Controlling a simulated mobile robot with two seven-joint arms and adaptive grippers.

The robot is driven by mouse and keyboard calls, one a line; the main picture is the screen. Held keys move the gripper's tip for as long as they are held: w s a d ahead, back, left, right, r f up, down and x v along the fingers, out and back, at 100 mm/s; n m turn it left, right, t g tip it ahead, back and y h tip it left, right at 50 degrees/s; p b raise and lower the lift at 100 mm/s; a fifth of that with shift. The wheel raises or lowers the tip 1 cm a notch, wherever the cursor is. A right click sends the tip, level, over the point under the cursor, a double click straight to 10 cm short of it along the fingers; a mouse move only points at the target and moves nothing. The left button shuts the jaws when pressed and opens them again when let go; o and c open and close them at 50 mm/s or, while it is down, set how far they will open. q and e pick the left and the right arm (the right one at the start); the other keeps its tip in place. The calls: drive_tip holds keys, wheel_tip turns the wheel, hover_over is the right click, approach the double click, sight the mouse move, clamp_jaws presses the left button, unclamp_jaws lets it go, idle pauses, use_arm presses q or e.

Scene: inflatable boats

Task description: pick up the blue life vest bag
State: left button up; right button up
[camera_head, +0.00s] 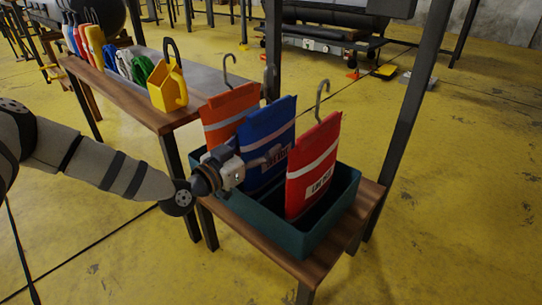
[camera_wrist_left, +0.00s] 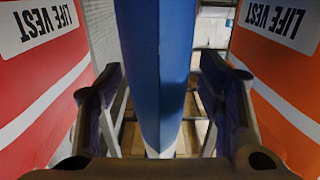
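The blue life vest bag (camera_head: 268,122) stands upright in a teal bin (camera_head: 318,232), between an orange bag (camera_head: 228,108) and a red bag (camera_head: 314,162). A hook rises above it. My left gripper (camera_head: 260,161) is at the blue bag's near side, above the bin's rim. In the left wrist view the blue bag's edge (camera_wrist_left: 157,60) runs between the two open fingers, with a gap on each side. The red bag (camera_wrist_left: 45,75) and orange bag (camera_wrist_left: 275,75) flank the fingers. My right gripper is not in view.
The bin sits on a low wooden table (camera_head: 300,268). A longer bench (camera_head: 130,100) behind holds a yellow container (camera_head: 168,90) and several coloured items. Dark posts (camera_head: 412,110) stand close to the bin's right. The yellow floor at right is mostly clear.

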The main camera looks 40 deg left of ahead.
use_arm(q)
clamp_jaws()
